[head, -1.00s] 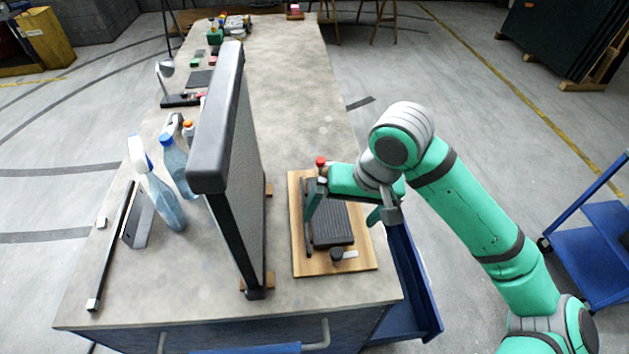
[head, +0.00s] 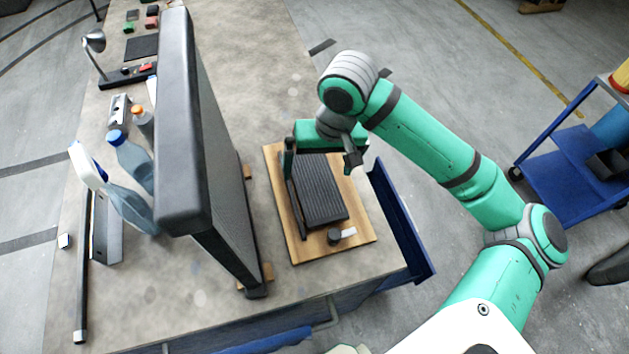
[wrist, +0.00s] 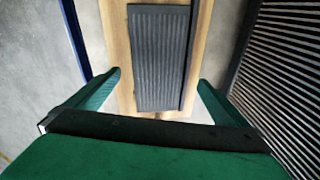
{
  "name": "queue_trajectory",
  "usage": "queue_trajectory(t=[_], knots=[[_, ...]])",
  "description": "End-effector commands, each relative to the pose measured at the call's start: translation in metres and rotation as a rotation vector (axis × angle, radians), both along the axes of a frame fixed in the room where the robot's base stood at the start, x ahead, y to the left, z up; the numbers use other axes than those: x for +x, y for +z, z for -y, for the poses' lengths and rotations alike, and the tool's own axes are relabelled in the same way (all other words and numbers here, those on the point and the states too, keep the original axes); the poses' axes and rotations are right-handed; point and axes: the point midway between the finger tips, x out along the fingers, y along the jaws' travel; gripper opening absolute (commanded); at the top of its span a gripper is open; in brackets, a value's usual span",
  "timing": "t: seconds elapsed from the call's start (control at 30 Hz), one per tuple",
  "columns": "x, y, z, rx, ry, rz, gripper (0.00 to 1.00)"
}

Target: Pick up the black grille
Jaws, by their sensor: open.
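The black grille (head: 318,192) is a flat, dark, ribbed rectangle lying on a wooden board (head: 361,222) on the bench. In the wrist view my gripper (wrist: 159,80) is open and empty. The height between fingers and grille is hard to tell.
A dark bar (head: 296,206) runs along the grille's left side. A small black knob (head: 334,237) with a pale tab sits at the near end. A tall upright panel (head: 180,120) stands left of the board. A blue open drawer (head: 400,220) juts out right.

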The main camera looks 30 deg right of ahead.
Motion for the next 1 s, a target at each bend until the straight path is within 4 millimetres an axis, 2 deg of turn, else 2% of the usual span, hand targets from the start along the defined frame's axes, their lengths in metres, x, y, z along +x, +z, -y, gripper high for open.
queue_trajectory(t=[0.4, 0.7, 0.73, 0.93, 1.0], knots=[[0.005, -0.047, -0.001, 0.001, -0.001, -0.002, 1.0], [0.006, -0.052, -0.002, 0.001, 0.0, 0.0, 1.0], [0.006, -0.052, -0.002, 0.001, 0.0, -0.001, 0.98], [0.006, -0.052, -0.002, 0.001, 0.0, -0.001, 0.51], [0.006, -0.052, -0.001, 0.001, 0.0, 0.0, 0.51]])
